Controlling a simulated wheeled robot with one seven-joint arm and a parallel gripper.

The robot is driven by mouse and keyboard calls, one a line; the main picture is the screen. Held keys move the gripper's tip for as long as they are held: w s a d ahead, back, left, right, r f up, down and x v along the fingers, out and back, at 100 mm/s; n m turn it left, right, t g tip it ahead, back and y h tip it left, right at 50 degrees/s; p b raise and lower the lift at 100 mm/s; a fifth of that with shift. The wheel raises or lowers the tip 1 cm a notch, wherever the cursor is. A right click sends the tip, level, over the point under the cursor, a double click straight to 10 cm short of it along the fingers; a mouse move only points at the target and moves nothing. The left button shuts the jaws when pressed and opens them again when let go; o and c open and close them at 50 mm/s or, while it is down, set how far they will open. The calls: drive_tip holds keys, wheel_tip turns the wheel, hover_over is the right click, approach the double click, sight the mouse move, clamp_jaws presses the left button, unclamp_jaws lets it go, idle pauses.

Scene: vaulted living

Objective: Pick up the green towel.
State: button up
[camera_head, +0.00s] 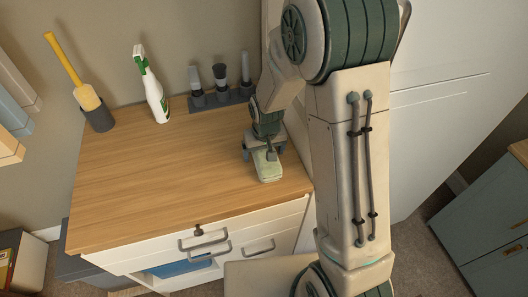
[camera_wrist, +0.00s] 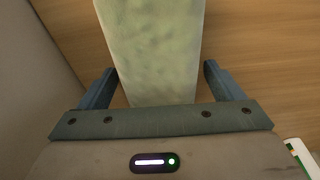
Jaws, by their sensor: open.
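The green towel (camera_head: 268,170) is a pale green folded strip lying on the wooden top of the white cabinet, near its right side. In the wrist view the towel (camera_wrist: 152,45) runs from the top edge down between my fingers. My gripper (camera_head: 264,150) is over the towel's far end in the head view. In the wrist view my gripper (camera_wrist: 157,85) is open, one finger on each side of the towel, with gaps to both. The head view does not show clearly how high the fingers are above the wood.
A green-and-white spray bottle (camera_head: 153,88), a yellow-handled brush in a dark holder (camera_head: 99,118) and a dark rack (camera_head: 222,100) with several upright tools stand along the back of the wooden top (camera_head: 160,180). The middle and front left of the top are clear. A wall is close on the right.

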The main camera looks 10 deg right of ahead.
drive_tip(key=c, duration=1.2)
drive_tip(key=shift+o, duration=0.2)
